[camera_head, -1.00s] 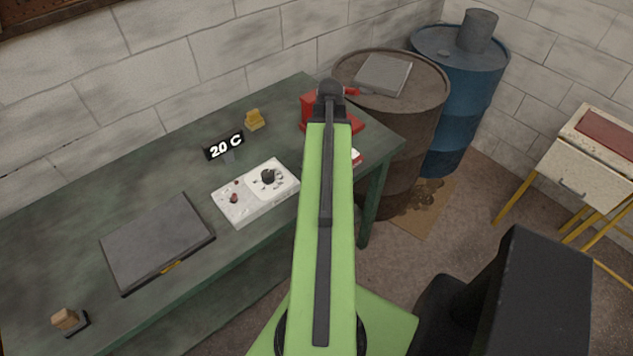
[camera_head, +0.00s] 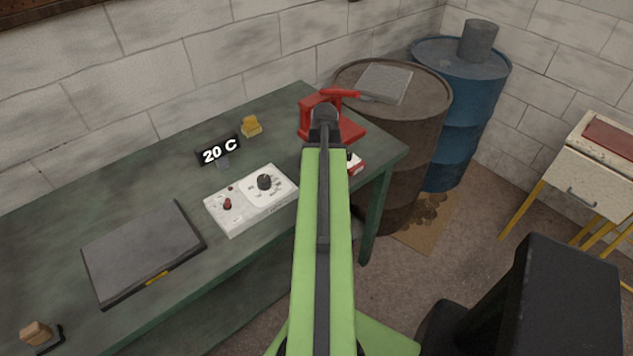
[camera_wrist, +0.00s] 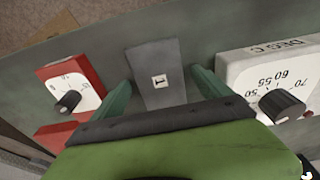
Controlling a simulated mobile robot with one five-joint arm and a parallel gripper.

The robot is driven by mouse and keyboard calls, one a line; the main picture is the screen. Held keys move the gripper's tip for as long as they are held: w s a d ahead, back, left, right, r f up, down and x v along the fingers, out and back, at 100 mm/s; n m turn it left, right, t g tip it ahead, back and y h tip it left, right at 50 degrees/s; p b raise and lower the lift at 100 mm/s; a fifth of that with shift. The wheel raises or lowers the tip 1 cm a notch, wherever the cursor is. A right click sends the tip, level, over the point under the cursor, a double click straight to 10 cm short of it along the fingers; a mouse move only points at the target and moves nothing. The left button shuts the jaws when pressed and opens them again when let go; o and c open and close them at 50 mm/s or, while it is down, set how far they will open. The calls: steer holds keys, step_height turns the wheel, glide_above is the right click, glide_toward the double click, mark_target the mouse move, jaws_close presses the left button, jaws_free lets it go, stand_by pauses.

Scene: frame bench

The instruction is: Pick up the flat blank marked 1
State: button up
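The flat blank marked 1 (camera_wrist: 158,66) is a dark grey plate with a small white label. In the wrist view it lies on the green bench between and slightly beyond the fingertips of my gripper (camera_wrist: 162,88). The two green fingers are spread apart, one on each side of it, and I see no grip on it. The near end of the blank is hidden by my gripper's body. In the head view my arm covers the blank and the fingers.
The white control box with dials (camera_head: 251,199) stands close to one finger, and a red box with a dial (camera_wrist: 72,92) close to the other. A red lever device (camera_head: 343,127), a 20 C display (camera_head: 219,151) and a grey plate (camera_head: 140,250) are also on the bench (camera_head: 60,215).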

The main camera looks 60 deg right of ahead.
steer(key=c, duration=1.5)
